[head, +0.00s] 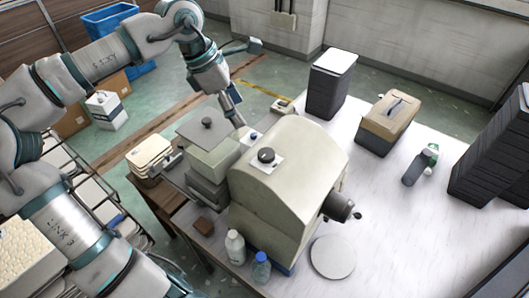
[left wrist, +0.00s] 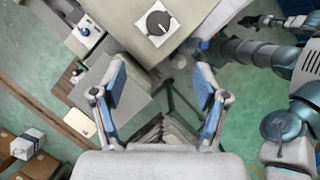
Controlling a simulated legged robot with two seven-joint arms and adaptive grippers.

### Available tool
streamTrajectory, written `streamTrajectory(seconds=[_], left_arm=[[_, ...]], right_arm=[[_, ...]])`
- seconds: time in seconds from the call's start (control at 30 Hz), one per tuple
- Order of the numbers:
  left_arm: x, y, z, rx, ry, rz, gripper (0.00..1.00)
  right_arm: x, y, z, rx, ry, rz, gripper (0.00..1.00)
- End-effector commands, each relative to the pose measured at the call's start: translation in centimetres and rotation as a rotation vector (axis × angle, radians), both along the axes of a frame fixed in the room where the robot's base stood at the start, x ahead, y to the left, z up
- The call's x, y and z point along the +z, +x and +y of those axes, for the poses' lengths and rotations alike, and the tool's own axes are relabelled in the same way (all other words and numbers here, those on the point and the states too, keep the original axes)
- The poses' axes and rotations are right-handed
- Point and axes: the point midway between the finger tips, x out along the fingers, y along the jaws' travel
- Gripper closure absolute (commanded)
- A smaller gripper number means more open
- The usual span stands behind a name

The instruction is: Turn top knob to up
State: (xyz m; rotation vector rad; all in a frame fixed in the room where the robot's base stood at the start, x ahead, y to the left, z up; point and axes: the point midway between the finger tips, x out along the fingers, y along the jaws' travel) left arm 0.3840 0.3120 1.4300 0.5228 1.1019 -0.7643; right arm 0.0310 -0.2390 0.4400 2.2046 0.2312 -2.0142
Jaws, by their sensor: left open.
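The top knob (head: 266,156) is a round dark dial on a white square plate on top of the cream machine (head: 275,195). It also shows in the left wrist view, where the knob (left wrist: 158,22) has a light pointer mark; its exact setting is hard to read. My left gripper (head: 236,112) is behind the machine, apart from the knob. In the left wrist view, the left gripper (left wrist: 160,76) has its blue-padded fingers spread with nothing between them.
A grey lidded box (head: 207,148) with a black lid knob stands close left of the machine. A small panel with a blue button (left wrist: 84,30) lies beside the machine. Two bottles (head: 236,247) and a round white disc (head: 333,257) are in front.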

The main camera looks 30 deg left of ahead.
Motion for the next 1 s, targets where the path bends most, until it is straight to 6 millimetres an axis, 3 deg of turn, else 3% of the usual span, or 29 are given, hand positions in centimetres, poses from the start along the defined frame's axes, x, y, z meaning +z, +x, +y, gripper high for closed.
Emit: streamTrajectory(seconds=[0.6, 0.8, 1.0], left_arm=[[-12.4, 3.3, -4.2, 0.000, -0.001, 0.005, 0.26], [-14.6, 3.9, -5.0, 0.002, -0.002, 0.002, 0.26], [-15.2, 4.1, -4.9, 0.002, -0.006, -0.001, 0.26]], right_arm=[[0.2, -0.1, -0.7, 0.002, -0.008, 0.002, 1.00], [0.3, -0.1, -0.6, 0.002, -0.008, 0.002, 1.00], [0.3, -0.1, -0.6, 0.001, -0.008, 0.002, 1.00]])
